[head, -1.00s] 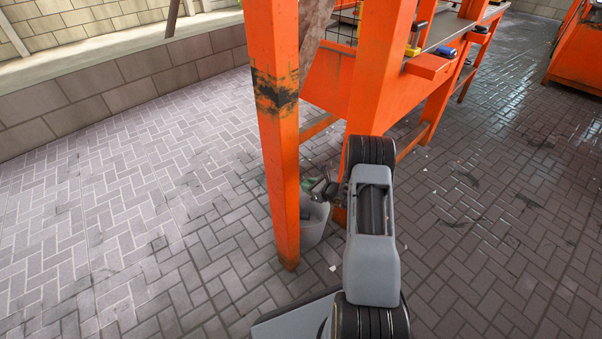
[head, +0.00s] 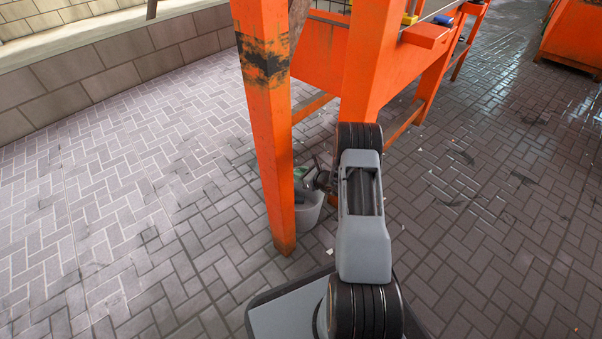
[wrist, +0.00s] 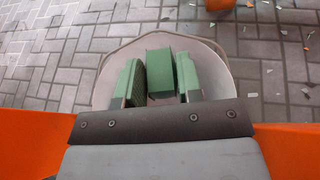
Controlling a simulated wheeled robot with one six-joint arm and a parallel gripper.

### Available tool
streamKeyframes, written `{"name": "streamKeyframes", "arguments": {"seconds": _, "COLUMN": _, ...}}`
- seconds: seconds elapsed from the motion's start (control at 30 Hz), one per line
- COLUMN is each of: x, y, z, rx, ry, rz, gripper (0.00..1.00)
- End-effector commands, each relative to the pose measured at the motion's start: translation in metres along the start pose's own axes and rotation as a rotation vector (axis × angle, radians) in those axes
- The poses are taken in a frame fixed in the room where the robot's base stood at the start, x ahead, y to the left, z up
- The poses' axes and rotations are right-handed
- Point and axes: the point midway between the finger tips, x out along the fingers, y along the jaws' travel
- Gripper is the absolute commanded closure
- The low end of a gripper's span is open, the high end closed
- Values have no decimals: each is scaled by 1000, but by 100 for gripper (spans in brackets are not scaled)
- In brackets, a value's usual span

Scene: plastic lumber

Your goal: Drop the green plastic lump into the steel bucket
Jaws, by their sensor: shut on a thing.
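The green plastic lump (wrist: 161,72) is a block between the two fingers of my gripper (wrist: 160,82) in the wrist view. The fingers also look green on their inner parts. My gripper is shut on the lump and holds it over the open mouth of the pale grey bucket (wrist: 215,78). In the head view the bucket (head: 309,211) stands on the paving behind an orange post, which hides its left part. My gripper (head: 312,178) is just above the bucket's rim there, partly hidden by the post and my arm. The inside of the bucket is mostly hidden.
The orange post (head: 268,150) stands close to the left of the bucket and my arm. The orange workbench frame (head: 370,70) is just beyond. An orange container (head: 572,45) is at the far right. The paved floor (head: 130,200) on the left is clear.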

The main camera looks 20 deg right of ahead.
Motion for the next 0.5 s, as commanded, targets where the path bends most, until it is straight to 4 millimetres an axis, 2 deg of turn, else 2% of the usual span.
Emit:
{"name": "streamKeyframes", "arguments": {"seconds": 0.17, "x": 0, "y": 0, "z": 1, "rx": 0, "ry": 0, "rz": 0, "gripper": 90}}
{"name": "streamKeyframes", "arguments": {"seconds": 0.2, "x": 0, "y": 0, "z": 1, "rx": 0, "ry": 0, "rz": 0, "gripper": 64}}
{"name": "streamKeyframes", "arguments": {"seconds": 0.5, "x": 0, "y": 0, "z": 0, "rx": 0, "ry": 0, "rz": 0, "gripper": 37}}
